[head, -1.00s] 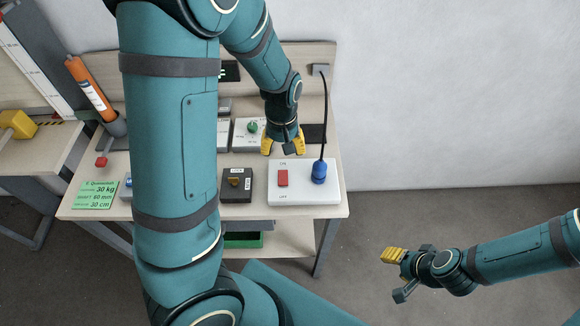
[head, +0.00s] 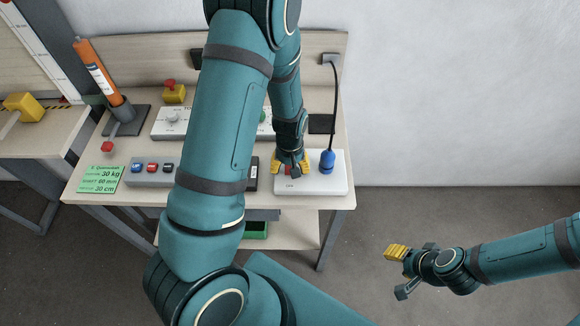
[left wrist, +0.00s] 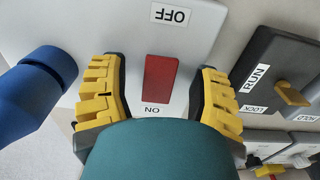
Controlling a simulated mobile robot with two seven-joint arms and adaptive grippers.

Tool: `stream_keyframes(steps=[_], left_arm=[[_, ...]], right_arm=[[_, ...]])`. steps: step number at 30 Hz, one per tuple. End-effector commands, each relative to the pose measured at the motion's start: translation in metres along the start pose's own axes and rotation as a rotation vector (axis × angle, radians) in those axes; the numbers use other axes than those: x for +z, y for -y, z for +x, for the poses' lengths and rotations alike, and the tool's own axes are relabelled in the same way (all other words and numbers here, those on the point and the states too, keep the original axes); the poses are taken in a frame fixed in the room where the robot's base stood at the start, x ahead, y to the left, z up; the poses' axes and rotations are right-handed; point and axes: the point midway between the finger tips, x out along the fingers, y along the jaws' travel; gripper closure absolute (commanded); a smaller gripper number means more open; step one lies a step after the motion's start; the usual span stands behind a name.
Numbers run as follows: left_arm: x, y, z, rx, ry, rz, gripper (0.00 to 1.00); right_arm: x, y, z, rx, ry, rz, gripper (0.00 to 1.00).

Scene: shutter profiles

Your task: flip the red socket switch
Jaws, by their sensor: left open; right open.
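The red socket switch (left wrist: 159,79) is a red rocker on a white socket box (head: 333,184). In the left wrist view its OFF label is at the top and its ON label at the bottom. My left gripper (head: 290,164) is over the box, with its yellow fingers (left wrist: 160,98) open on either side of the red rocker. I see a gap between the rocker and each finger. In the head view the gripper mostly hides the rocker. My right gripper (head: 396,254) is open and empty, away from the table at the lower right.
A blue plug (head: 327,162) with a black cable stands on the box, right of my left gripper. A black RUN/LOCK switch box (left wrist: 275,82) with a yellow knob is on the other side. A green card (head: 101,179) lies at the table's left front. Several control boxes stand on the table.

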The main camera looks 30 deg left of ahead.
Motion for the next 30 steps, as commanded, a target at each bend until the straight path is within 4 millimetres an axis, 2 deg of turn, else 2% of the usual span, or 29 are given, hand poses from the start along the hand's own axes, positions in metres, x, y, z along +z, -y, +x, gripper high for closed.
stream_keyframes(steps=[7,11,12,13,23,30], left_arm=[[-0.0002,-0.0001,0.0001,0.0,0.0,0.0,0.36],[-0.0002,-0.0001,0.0,0.0,-0.001,0.0,0.82],[-0.0002,-0.0001,0.0,0.0,-0.001,0.0,0.96],[-0.0002,-0.0001,0.0,0.0,-0.001,0.001,1.0],[-0.0013,0.0,0.0004,-0.001,0.032,-0.002,1.0],[-0.0034,0.0005,-0.0001,-0.001,0.198,-0.002,1.0]], right_arm=[[0.0001,0.0,0.0,0.0,0.0,0.0,0.53],[0.0001,0.0,0.0,0.0,0.0,0.0,0.53],[0.0001,0.0,0.0,0.0,0.0,0.0,0.53],[0.0001,0.0,0.0,0.0,0.0,0.0,0.53],[0.0001,0.0001,-0.0005,0.0,0.0,0.0,0.53],[-0.0001,0.0008,-0.0027,-0.001,0.0,0.0,0.53]])
